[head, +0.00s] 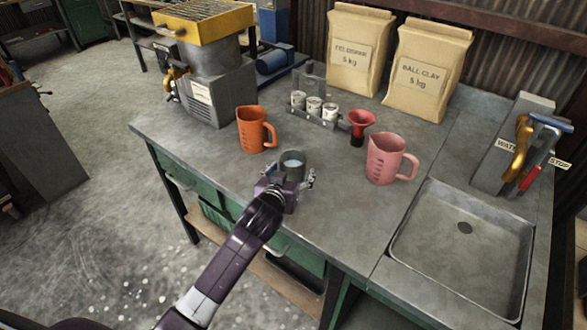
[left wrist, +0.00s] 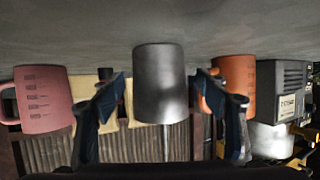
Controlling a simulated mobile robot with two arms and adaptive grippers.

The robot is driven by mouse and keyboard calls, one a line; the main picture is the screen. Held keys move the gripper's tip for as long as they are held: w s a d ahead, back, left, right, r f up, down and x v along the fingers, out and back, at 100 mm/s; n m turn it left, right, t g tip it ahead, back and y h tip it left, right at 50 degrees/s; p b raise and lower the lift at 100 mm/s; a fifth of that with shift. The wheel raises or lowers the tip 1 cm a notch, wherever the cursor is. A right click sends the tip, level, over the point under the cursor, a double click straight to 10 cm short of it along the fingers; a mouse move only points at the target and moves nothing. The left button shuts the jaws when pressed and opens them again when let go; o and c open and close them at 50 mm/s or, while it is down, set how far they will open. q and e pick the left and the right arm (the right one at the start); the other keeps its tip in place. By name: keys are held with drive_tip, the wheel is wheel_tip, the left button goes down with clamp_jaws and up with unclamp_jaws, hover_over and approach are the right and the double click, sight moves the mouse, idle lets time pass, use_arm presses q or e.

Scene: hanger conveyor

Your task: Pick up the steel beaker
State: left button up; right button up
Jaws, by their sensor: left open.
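The steel beaker (head: 292,163) stands on the grey workbench (head: 335,235), near its front edge. My left gripper (head: 291,180) is low over the bench, right at the near side of the beaker. In the left wrist view, which is upside down, the grey steel beaker (left wrist: 160,75) appears centred between the two spread fingers of my left gripper (left wrist: 160,88). A gap shows on each side of the beaker, so the gripper is open. The beaker's lower near side is hidden by the gripper in the head view. My right gripper is not in view.
An orange jug (head: 255,130) stands just behind-left of the beaker, a pink jug (head: 388,158) to its right. Behind are a red funnel (head: 360,124), small cups (head: 314,106) and clay bags (head: 425,72). A sink (head: 460,250) lies right.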

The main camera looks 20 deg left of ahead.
use_arm(q)
drive_tip(key=shift+w+f, duration=0.3)
drive_tip(key=shift+w, duration=0.25)
drive_tip(key=shift+w+f, duration=0.1)
drive_tip(key=shift+w, duration=0.15)
drive_tip(key=c, duration=1.5)
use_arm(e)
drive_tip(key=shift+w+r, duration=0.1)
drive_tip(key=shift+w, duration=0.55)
